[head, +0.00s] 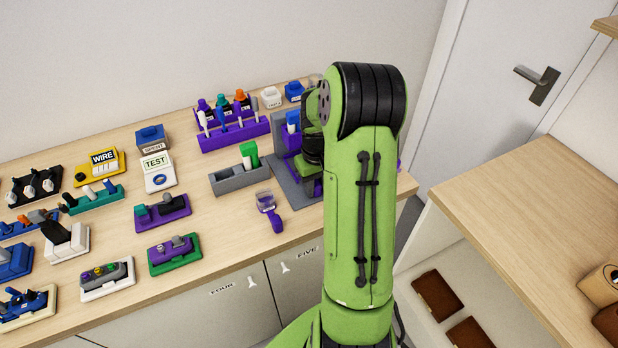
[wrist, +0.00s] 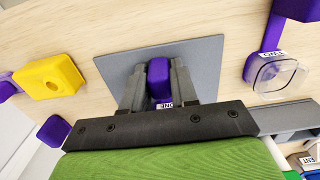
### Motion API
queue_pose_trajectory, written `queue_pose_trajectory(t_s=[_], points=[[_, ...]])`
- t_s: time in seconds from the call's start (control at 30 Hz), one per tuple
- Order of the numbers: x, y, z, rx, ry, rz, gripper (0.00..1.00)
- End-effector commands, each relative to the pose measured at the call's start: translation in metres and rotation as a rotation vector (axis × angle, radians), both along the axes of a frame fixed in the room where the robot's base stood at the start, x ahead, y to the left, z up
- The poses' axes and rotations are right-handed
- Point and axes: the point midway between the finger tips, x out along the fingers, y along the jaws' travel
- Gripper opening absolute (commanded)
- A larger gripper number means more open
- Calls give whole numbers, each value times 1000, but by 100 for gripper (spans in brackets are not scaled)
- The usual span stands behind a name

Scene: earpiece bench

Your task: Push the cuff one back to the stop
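A purple block (wrist: 159,80) with a small white label, seemingly reading "ONE", stands over a grey plate (wrist: 207,58) in the wrist view. I take it for cuff one. My gripper (wrist: 160,75) has one dark finger on each side of the block, and I see no clear gap between them. The lower part of the block is hidden by my gripper. In the head view the grey plate (head: 286,184) shows beside my arm, with a purple and blue fixture (head: 291,130) on it. My arm covers the gripper's fingertips there. The stop cannot be made out.
In the wrist view a yellow piece (wrist: 50,80) with a hole lies left, and a clear cup (wrist: 275,75) on a purple part lies right. A purple rack (head: 235,133) stands behind.

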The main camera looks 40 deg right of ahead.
Motion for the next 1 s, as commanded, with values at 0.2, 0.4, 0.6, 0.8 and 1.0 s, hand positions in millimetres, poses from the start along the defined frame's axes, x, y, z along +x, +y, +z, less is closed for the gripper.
queue_pose_trajectory(t_s=[0.2, 0.4, 0.6, 0.8, 1.0], points=[[0, 0, 0, 0, -1, 0, 1], [3, -1, 1, 0, -1, 1, 1], [12, -4, 1, 0, -1, 0, 1], [21, -6, 1, 0, 0, 1, 1], [29, -9, 1, 0, 0, 0, 1]])
